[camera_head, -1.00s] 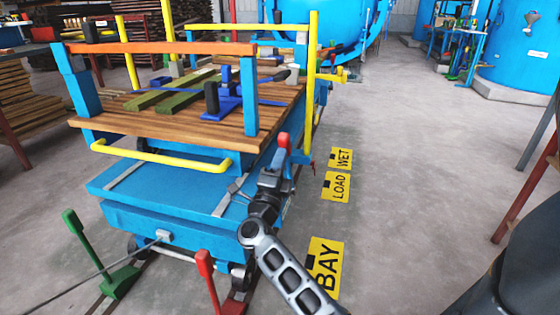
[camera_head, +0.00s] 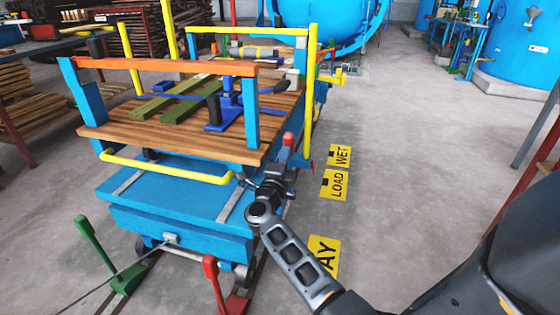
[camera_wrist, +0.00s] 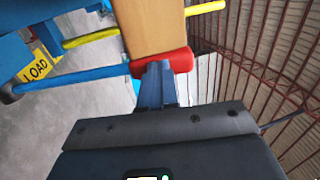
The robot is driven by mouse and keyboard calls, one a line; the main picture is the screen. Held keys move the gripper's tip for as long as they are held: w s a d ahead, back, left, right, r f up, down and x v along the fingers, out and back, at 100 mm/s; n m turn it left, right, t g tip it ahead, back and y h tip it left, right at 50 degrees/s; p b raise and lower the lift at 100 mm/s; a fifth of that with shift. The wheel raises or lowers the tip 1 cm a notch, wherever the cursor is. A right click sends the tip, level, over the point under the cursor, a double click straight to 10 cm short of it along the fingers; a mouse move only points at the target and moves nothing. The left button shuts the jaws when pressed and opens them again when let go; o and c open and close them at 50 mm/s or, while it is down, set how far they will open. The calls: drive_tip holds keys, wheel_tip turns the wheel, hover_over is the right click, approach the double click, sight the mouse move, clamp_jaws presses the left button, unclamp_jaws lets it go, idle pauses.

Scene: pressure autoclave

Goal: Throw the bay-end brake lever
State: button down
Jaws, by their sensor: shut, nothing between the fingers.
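A red upright lever (camera_head: 212,278) stands on a red base at the near end of the blue cart, close to the yellow BAY sign. A green lever (camera_head: 90,237) on a green base stands to its left. Neither is labelled, so I cannot tell which is the bay-end brake lever. My gripper (camera_head: 288,143) is beside the cart's near right corner, above and to the right of the red lever and apart from it. It is shut and empty.
The blue cart (camera_head: 170,205) has a slatted wooden deck (camera_head: 140,130) and a yellow handrail (camera_head: 165,168). A tall yellow post (camera_head: 311,95) rises near my gripper. The BAY sign (camera_head: 325,255) is partly behind my arm. Open floor lies right of the LOAD sign (camera_head: 335,184).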

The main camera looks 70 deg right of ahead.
sight(288, 141)
drive_tip(key=shift+y, duration=0.8)
drive_tip(key=d+r+p, duration=0.1)
drive_tip(key=p, duration=0.1)
drive_tip(key=d+r+p, duration=0.1)
drive_tip(key=d+p, duration=0.1)
drive_tip(key=p, duration=0.1)
drive_tip(key=shift+w+d, duration=0.15)
drive_tip(key=shift+d, duration=0.05)
drive_tip(key=shift+d+g+y+p, duration=0.3)
drive_tip(key=shift+d+p, duration=0.25)
drive_tip(key=shift+p, duration=0.4)
drive_tip(key=shift+d+f, duration=0.1)
drive_tip(key=shift+d, duration=0.1)
